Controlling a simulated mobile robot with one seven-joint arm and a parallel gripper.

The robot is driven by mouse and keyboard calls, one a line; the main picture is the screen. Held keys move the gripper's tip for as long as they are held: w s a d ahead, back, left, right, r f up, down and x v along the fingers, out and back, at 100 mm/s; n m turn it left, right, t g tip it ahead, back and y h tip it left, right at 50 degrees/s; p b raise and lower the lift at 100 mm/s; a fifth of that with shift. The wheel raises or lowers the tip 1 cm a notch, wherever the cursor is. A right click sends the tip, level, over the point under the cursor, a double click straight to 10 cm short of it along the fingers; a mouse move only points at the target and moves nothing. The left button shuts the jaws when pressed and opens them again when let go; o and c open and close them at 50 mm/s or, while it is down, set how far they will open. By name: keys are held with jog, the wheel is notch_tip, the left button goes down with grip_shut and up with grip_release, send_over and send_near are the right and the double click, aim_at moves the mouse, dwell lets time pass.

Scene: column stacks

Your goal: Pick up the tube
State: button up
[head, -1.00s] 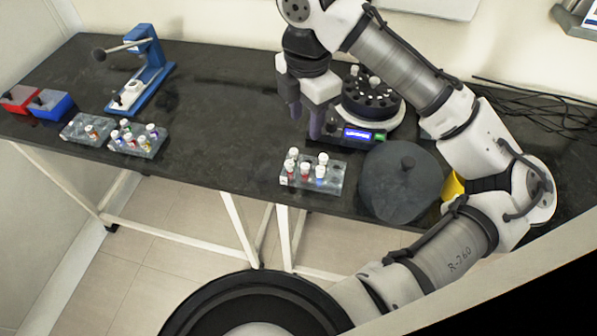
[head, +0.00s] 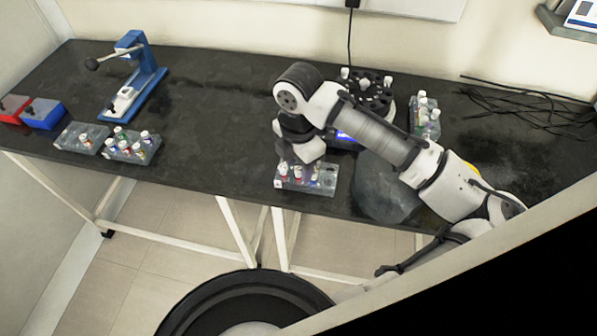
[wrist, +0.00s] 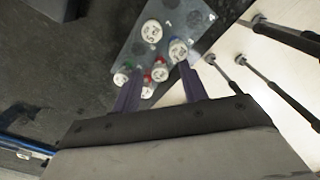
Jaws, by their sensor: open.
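Several white-capped tubes with coloured bodies stand in a grey rack (head: 325,187) near the table's front edge. It also shows in the wrist view (wrist: 196,22). My gripper (head: 300,165) is low over this rack and hides part of it. In the wrist view my gripper (wrist: 159,82) is open, its two purple fingers on either side of a red-bodied tube (wrist: 160,72). A blue tube (wrist: 178,50) is close to the right finger, a green one (wrist: 121,78) close to the left. Whether the fingers touch any tube I cannot tell. Which tube is meant is not clear.
A centrifuge (head: 370,95) with tubes in its rotor stands behind my arm, its round dark lid (head: 380,195) in front. Another rack (head: 425,118) stands to its right. Two racks, a blue press (head: 135,85) and red and blue boxes are at left. The table's middle is clear.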

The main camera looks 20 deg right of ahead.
jog(key=shift+f, duration=0.25)
grip_shut()
jog(key=shift+r, duration=0.15)
